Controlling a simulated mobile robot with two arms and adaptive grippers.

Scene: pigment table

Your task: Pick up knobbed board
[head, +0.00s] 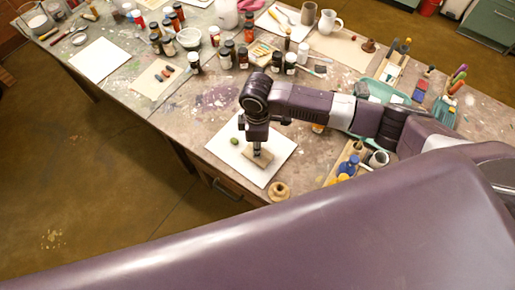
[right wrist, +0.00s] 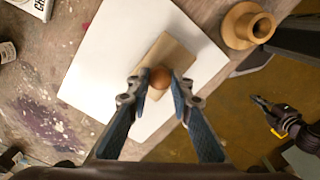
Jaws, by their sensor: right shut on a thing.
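The knobbed board (head: 262,160) is a small tan wooden block with a round brown knob (right wrist: 160,77). It lies on a white sheet (head: 222,146), which also shows in the right wrist view (right wrist: 112,45). My right gripper (head: 257,150) points down over the board. In the right wrist view its fingers (right wrist: 159,84) are closed on either side of the knob, and the board seems to rest on the sheet. A dark gripper that looks like my left one (right wrist: 262,104) hangs over the floor at the right; its finger opening is unclear.
A wooden spool-like piece (head: 278,191) stands close by at the table edge. Blue-capped bottles in a wooden tray (head: 340,168) are to the right. Several paint jars (head: 228,56) stand farther back.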

